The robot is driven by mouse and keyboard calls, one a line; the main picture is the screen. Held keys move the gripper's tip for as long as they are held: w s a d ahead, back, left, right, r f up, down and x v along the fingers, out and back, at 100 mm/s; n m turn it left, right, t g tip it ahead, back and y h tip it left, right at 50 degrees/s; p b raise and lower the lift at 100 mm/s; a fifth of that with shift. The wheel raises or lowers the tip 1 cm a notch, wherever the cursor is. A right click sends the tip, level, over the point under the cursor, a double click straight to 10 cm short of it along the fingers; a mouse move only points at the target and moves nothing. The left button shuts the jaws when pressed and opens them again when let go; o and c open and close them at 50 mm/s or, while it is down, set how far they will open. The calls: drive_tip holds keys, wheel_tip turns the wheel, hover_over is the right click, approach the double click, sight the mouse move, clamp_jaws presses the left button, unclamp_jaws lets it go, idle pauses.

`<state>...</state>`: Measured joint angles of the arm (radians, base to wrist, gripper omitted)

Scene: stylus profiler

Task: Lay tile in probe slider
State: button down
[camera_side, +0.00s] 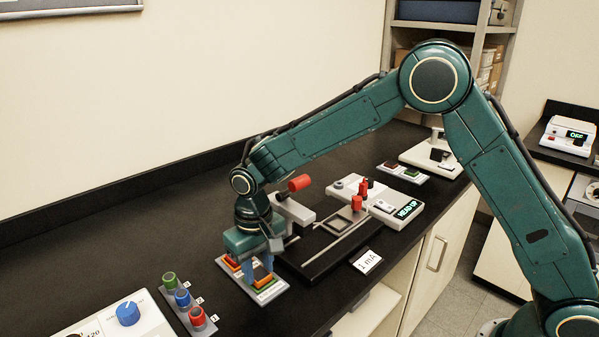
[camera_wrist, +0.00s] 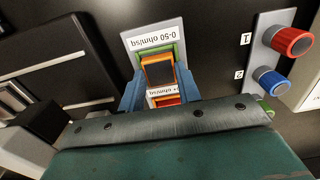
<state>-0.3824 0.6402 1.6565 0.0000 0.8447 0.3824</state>
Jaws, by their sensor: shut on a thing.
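My gripper (camera_side: 260,270) is low over the sorting tray (camera_side: 281,288) with coloured bins. In the wrist view, my gripper's blue fingers (camera_wrist: 159,90) are shut on a dark tile (camera_wrist: 158,72) with orange around it. The tile is above or in the tray by the green bin marked "0-50 ohm/sq"; I cannot tell if it is lifted clear. In the side view the fingers mostly hide it. The profiler (camera_side: 318,265), with a pale slider frame (camera_side: 345,216) on its rail, stands to the right of my gripper. Its display (camera_side: 408,209) reads "HEAD UP".
A rack of ringed green, blue and red pieces (camera_side: 184,299) and a box with a blue knob (camera_side: 128,312) stand at the lower left. A "1 mA" card (camera_side: 367,261) lies at the bench's front edge. The black bench behind my gripper is clear.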

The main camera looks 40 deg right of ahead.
drive_tip(key=shift+r, duration=2.8)
drive_tip(key=shift+r, duration=0.65)
wheel_tip(320, 180, up, 20)
hover_over(259, 274)
drive_tip(key=d, duration=2.4)
wheel_tip(259, 274, down, 18)
drive_tip(key=shift+s+a, duration=0.2)
drive_tip(key=shift+s, duration=0.25)
drive_tip(key=shift+f, duration=0.2)
